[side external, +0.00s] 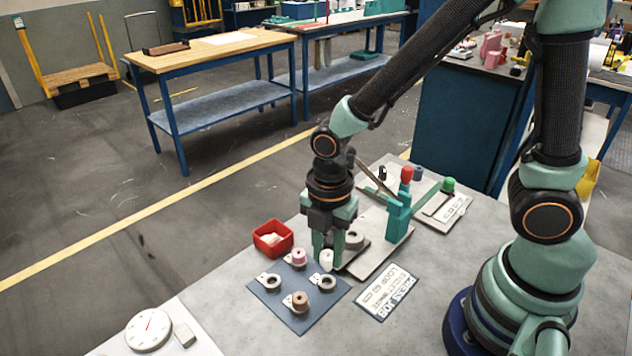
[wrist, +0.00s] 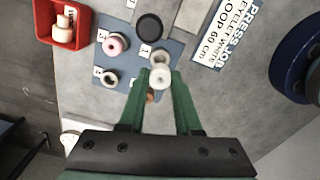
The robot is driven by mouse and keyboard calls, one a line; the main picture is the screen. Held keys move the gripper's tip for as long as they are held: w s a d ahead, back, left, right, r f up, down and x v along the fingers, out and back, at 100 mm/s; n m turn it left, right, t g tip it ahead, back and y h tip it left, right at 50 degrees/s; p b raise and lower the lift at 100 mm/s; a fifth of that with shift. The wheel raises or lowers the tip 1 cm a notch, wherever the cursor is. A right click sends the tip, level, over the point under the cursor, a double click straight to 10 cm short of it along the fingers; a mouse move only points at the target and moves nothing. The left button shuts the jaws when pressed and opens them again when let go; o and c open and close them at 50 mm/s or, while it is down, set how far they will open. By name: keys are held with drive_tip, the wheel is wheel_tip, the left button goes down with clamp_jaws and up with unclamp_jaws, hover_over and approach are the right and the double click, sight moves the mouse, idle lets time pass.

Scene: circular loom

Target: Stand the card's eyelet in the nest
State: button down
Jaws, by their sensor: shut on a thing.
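My gripper (side external: 322,258) is shut on a small white eyelet (side external: 327,260), held near the back right edge of the blue mat. The white eyelet also shows between the fingertips in the wrist view (wrist: 160,77). The printed card (side external: 388,292) reads PRESS JOB, EYELET WHITE, LOOP 60 cm; in the wrist view (wrist: 228,32) it lies at the upper right.
The blue mat (side external: 272,297) bears a pink eyelet (side external: 298,256), a brown eyelet (side external: 299,300) and grey rings (side external: 326,282). A red bin (side external: 272,238) stands behind it. The teal press post with red knob (side external: 406,176) rises behind the seat.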

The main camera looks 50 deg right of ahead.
sight(328, 253)
wheel_tip(328, 253, up, 12)
drive_tip(key=r, duration=0.1)
drive_tip(key=w+d+f, duration=0.1)
drive_tip(key=w+d, duration=0.2)
drive_tip(key=d, duration=0.8)
drive_tip(key=shift+f, duration=6)
drive_tip(key=shift+f, duration=0.35)
drive_tip(key=shift+f, duration=0.35)
drive_tip(key=shift+f, duration=0.4)
